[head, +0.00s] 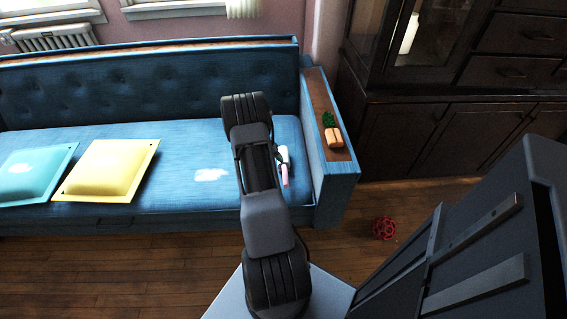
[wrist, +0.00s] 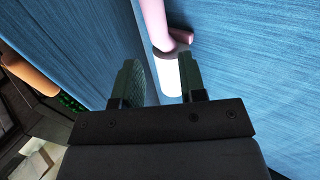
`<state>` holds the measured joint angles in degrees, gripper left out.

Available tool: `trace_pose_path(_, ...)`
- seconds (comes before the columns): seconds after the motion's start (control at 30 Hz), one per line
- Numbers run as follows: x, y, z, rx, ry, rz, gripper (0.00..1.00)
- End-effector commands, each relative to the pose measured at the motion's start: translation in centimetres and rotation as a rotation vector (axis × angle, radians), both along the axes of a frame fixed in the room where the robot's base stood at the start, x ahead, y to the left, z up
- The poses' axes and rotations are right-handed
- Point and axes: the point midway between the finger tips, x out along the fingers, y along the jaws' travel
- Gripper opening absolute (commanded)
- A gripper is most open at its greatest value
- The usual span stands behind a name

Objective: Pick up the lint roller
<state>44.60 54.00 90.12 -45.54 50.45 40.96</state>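The lint roller (head: 285,172) lies on the blue sofa seat (head: 222,172) at its right end, near the armrest; my arm stands close on its left and may hide part of it. In the wrist view the lint roller (wrist: 167,70) shows a white roll and a pink handle pointing to the top. My gripper (wrist: 161,78) is open, with one finger on each side of the white roll as seen there. I cannot tell whether the roll is between the fingers or just beyond them. No finger is seen closed on it.
The sofa armrest (head: 317,110) stands close on the right, with an orange-tan block (head: 334,138) and a green item (head: 328,119) on top. Yellow (head: 108,170) and teal (head: 34,172) cushions lie to the left. A red ball (head: 384,228) is on the floor.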

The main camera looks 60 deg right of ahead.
Motion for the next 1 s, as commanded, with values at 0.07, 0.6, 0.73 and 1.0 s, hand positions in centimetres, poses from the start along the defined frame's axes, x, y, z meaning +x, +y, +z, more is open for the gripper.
trace_pose_path(0.07,-0.5,-0.3,-0.9,0.001,-0.001,-0.001,0.38)
trace_pose_path(0.6,-2.4,-1.6,-4.2,0.001,0.001,-0.001,0.38)
trace_pose_path(0.73,-3.1,-2.2,-5.6,0.001,-0.001,-0.001,0.38)
trace_pose_path(1.0,-3.3,-2.4,-5.9,0.0,-0.001,0.001,0.38)
